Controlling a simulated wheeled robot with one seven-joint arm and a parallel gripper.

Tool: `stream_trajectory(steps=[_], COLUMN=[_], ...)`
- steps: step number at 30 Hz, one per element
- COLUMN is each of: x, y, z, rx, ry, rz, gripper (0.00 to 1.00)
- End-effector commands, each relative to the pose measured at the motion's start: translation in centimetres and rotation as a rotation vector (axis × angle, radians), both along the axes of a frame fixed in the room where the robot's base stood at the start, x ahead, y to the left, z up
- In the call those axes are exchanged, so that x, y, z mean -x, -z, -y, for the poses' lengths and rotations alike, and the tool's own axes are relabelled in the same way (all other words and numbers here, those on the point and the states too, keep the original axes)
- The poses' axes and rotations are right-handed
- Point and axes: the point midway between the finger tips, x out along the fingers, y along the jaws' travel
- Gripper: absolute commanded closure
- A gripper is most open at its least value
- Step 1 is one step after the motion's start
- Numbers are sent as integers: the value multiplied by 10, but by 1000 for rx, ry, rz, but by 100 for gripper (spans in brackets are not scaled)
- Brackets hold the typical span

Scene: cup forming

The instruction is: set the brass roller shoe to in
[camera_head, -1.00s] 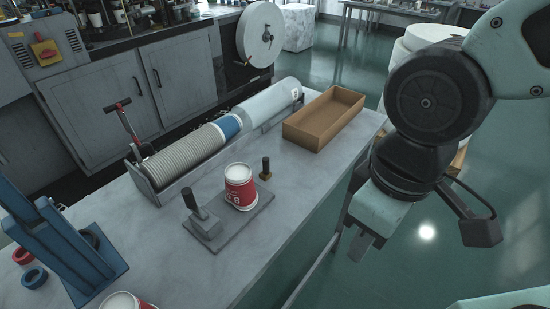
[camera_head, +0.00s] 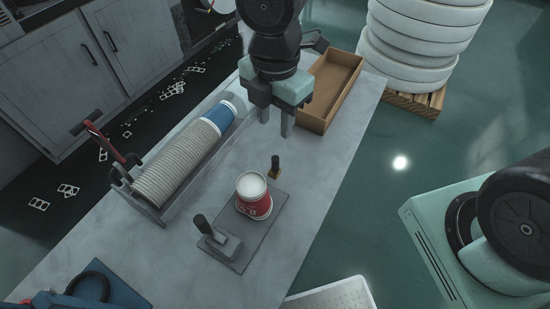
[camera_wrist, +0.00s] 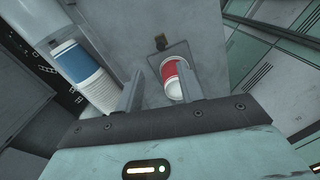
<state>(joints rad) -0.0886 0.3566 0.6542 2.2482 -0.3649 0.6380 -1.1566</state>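The brass roller shoe (camera_head: 274,174) is a small brass foot with a dark upright knob. It sits at the far edge of a grey plate (camera_head: 229,257), a little apart from the red and white cup (camera_head: 255,203) on that plate. The shoe also shows in the wrist view (camera_wrist: 161,43), beyond the fingers, near the cup (camera_wrist: 174,78). My gripper (camera_head: 275,127) points down above the table behind the shoe, with its two fingers apart and nothing between them. The fingers are also spread in the wrist view (camera_wrist: 160,88).
A grey lever block (camera_head: 217,240) stands at the plate's near left. A rack holds a row of stacked cups (camera_head: 180,163) with a blue one at its end. A brown open box (camera_head: 330,88) stands behind my gripper. The table right of the plate is clear.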

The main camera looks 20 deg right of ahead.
Motion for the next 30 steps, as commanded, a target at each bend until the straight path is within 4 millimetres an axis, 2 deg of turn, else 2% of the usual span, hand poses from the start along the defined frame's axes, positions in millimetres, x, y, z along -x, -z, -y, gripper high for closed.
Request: stream_trajectory(steps=[1,9,16,22,30], x=[2,2,2,1,0], y=[13,70,112,130,135], z=[0,0,0,0,0], rx=[3,3,3,1,0], ry=[-4,-2,-1,1,2], rz=[-6,-6,-4,-1,0], gripper=[62,62,62,62,62])
